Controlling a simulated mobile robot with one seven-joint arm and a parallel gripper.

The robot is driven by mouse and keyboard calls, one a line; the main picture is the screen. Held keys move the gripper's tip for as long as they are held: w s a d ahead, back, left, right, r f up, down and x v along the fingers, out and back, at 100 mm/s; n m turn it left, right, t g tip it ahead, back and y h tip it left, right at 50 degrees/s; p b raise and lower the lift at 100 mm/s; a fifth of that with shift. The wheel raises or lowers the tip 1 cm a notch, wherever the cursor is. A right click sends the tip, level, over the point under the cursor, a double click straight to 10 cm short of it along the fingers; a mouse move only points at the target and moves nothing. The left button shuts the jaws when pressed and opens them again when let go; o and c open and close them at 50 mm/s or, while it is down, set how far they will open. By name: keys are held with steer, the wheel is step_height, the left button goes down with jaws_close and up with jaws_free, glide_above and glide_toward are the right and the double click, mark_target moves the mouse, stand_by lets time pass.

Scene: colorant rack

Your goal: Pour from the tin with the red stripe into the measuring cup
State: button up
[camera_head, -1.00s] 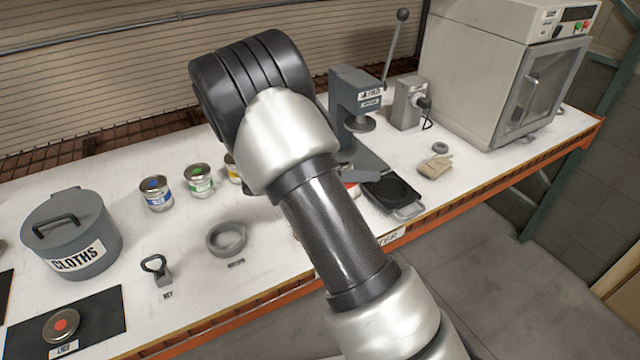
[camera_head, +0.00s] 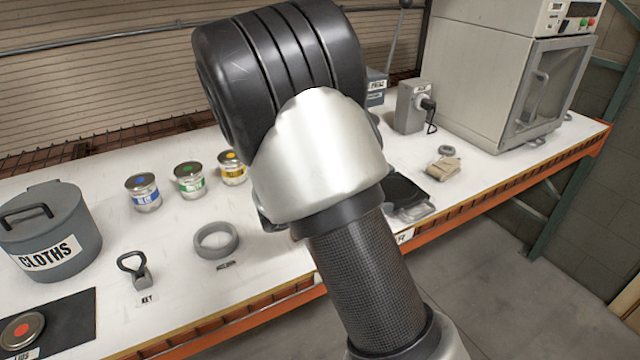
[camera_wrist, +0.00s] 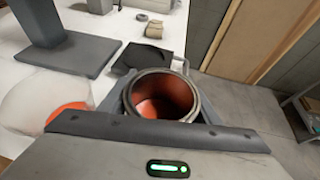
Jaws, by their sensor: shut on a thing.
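An open tin (camera_wrist: 133,101) with a red inside shows in the wrist view, mouth toward the camera. My gripper (camera_wrist: 160,108) is shut on it, a jaw at each side. Its outer stripe is hidden and its tilt is hard to tell. A pale translucent vessel (camera_wrist: 28,96), apparently the measuring cup, stands left of the tin, partly hidden by my gripper. An orange-red patch shows at it. In the head view my arm hides gripper, held tin and cup. A lid with a red dot (camera_head: 22,330) lies on the dark mat (camera_head: 70,312).
Closed blue (camera_head: 143,192), green (camera_head: 189,181) and yellow (camera_head: 232,168) tins stand at the back. A cloths bin (camera_head: 85,225), a key tool (camera_head: 138,270) and a grey ring (camera_head: 216,240) sit left of my arm. A black plate (camera_head: 405,193) lies right of it.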

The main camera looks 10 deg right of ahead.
step_height(320, 180, up, 5)
steer(key=p, duration=0.4)
stand_by(0.8)
